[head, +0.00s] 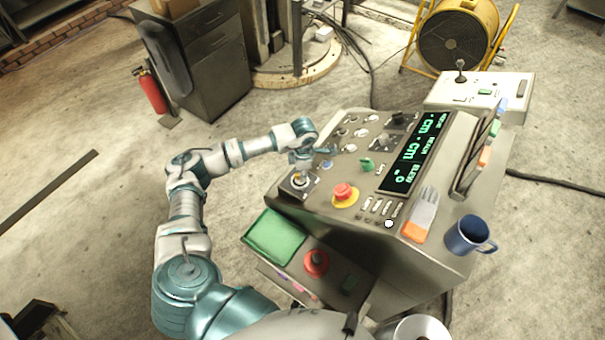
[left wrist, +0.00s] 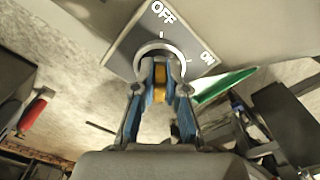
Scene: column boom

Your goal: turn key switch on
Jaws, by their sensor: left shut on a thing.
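The key switch (head: 298,184) sits at the left corner of the control console (head: 325,208). In the left wrist view its dark plate (left wrist: 126,50) carries the white labels OFF and ON, with a pale round collar (left wrist: 149,48) in the middle. My left gripper (head: 300,168) is at the switch. Its blue fingers (left wrist: 160,80) are shut on a brass-coloured key (left wrist: 160,76) just in front of the collar. The fingers hide much of the key and the lock face, so I cannot tell which mark the key points to. My right gripper is not in view.
The console top carries a red mushroom button (head: 344,191), a green knob (head: 366,164), a lit display (head: 408,152), a brush (head: 422,212) and a blue mug (head: 470,235). A green tray (head: 274,237) lies on a lower ledge. A fire extinguisher (head: 150,90) and a yellow fan (head: 455,38) stand behind.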

